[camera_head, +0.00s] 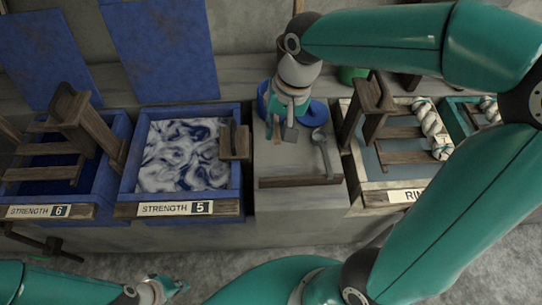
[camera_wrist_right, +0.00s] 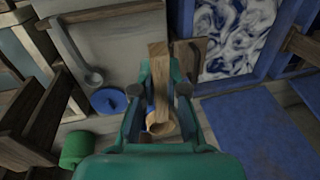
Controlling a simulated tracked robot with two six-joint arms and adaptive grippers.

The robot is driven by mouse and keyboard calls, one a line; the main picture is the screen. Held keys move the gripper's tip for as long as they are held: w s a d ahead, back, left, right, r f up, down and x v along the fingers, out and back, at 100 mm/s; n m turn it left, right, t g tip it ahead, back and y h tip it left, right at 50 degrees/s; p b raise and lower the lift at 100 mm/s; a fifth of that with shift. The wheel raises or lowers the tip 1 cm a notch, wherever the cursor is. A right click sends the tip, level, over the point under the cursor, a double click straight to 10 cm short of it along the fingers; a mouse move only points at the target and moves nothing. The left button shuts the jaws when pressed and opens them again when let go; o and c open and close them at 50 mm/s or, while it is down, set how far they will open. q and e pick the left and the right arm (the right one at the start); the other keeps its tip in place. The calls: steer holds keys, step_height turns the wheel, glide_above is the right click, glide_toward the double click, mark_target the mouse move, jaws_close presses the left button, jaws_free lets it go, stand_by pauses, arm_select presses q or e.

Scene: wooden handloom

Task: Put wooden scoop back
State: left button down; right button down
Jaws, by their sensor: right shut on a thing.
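The wooden scoop (camera_wrist_right: 159,62) is in my right gripper (camera_wrist_right: 160,98), with its flat handle between the fingers and its round bowl on the near side in the right wrist view. In the head view my right gripper (camera_head: 287,110) points down over the grey ledge between two vats, and only a small part of the scoop shows below the fingers. A blue jar (camera_head: 262,98) stands just behind the gripper, partly hidden by it. My left gripper (camera_head: 168,288) is low at the bottom left, away from the vats; its finger opening is unclear.
A blue lid (camera_head: 314,113) and a grey ladle (camera_head: 322,153) lie right of the gripper. A wooden block (camera_head: 235,142) sits at the right edge of the strength 5 vat (camera_head: 237,188). A wooden rack (camera_head: 372,105) and a green container (camera_head: 352,74) are further right.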

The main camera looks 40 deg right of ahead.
step_height(320, 180, down, 12)
steer(key=shift+a+f+b, duration=0.1)
steer(key=shift+b, duration=0.4)
steer(key=shift+f, duration=2.05)
steer(key=shift+b, duration=0.3)
steer(key=shift+f, duration=0.2)
steer(key=c, duration=1.2)
jaws_free()
steer(key=shift+r, duration=0.1)
